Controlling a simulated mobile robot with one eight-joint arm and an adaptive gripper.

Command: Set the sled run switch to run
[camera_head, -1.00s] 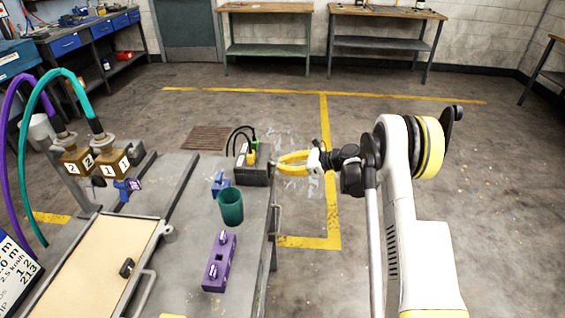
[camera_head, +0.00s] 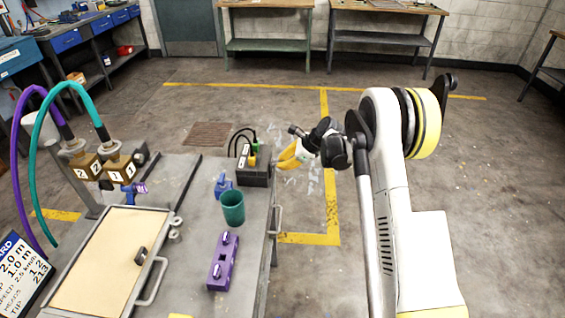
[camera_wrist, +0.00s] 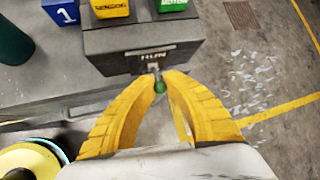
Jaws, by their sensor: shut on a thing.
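The sled run switch is a small metal lever with a green tip (camera_wrist: 159,86) on the front of a dark grey box (camera_wrist: 110,43), just below a RUN label (camera_wrist: 153,53). My gripper (camera_wrist: 160,80) has its yellow fingertips closed around the lever's green end. In the head view my gripper (camera_head: 290,158) is at the right side of the same box (camera_head: 255,176), at the far right corner of the cart. The lever is hidden there, and I cannot tell which setting it is in.
The cart top (camera_head: 190,245) carries a teal cup (camera_head: 233,208), a purple block (camera_head: 222,262), a blue piece (camera_head: 223,186) and a hinged tan panel (camera_head: 105,262). A handle (camera_head: 278,220) sticks out at its right edge.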

